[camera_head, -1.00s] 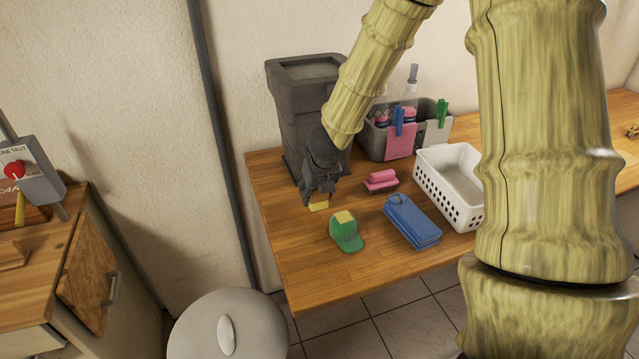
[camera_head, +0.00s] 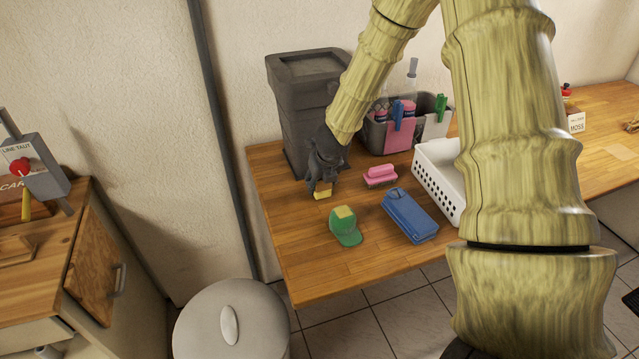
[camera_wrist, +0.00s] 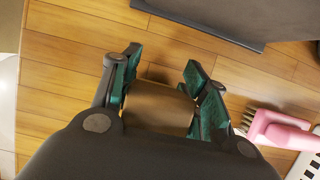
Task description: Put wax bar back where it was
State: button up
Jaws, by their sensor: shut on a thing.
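I cannot tell whether the bar touches the table top.
A green cap (camera_head: 345,226) lies in front, a pink brush (camera_head: 380,176) and blue case (camera_head: 410,216) to the right. The dark bin (camera_head: 305,115) stands close behind. A white basket (camera_head: 437,190) and grey caddy (camera_head: 375,138) are farther right. The table's left front is clear.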

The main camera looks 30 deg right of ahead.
jog(key=shift+a+f, duration=0.1)
jog(key=shift+f, duration=0.1)
jog(key=o, duration=0.9)
jog(key=p+v, duration=0.2)
jog(key=v, duration=1)
jog(key=shift+s, duration=0.1)
